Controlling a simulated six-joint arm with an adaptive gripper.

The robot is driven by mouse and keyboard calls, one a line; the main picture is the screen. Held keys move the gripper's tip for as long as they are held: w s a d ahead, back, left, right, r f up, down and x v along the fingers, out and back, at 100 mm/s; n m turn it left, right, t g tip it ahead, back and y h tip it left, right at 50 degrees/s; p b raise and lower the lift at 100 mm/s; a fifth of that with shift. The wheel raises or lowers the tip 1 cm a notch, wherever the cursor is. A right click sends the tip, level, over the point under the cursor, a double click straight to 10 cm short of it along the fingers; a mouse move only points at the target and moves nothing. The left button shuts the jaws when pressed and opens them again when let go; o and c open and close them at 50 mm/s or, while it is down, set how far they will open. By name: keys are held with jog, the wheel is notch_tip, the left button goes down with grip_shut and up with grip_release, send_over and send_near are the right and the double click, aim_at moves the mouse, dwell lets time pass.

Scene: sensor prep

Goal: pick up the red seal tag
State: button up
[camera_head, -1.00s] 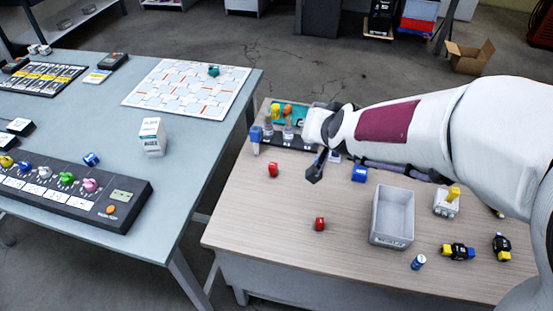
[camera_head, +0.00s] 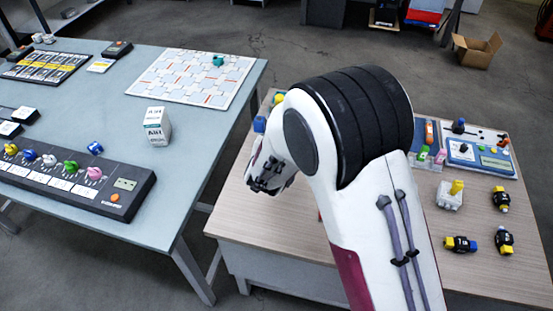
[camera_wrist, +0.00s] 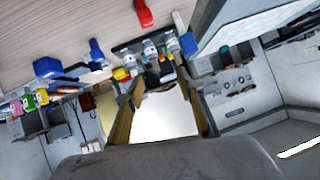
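A small red piece (camera_wrist: 144,12), which looks like the red seal tag, lies on the wooden table at the top of the wrist view. Its exact shape is hard to make out.
Bottles in a dark rack (camera_wrist: 150,48) and a blue item (camera_wrist: 47,67) stand near the fingers. Yellow-and-black parts (camera_head: 460,244), a white holder (camera_head: 450,195) and a blue panel (camera_head: 480,150) occupy the table's right. A white box (camera_head: 157,126) stands on the grey-blue table.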

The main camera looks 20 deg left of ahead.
jog(key=shift+t+h, duration=0.8)
jog(key=shift+h, duration=0.1)
jog(key=f, duration=0.3)
jog(key=s+a+f, duration=0.1)
jog(key=f, duration=0.2)
jog(key=s+a+f, duration=0.1)
jog(key=f, duration=0.2)
jog(key=shift+s, duration=0.1)
jog(key=shift+s+f, duration=0.3)
jog(key=shift+f, duration=0.4)
jog(key=shift+w, duration=0.1)
jog(key=shift+x, duration=1.2)
jog(key=shift+x, duration=2.65)
jog(key=shift+d, duration=0.1)
jog(key=c, duration=0.9)
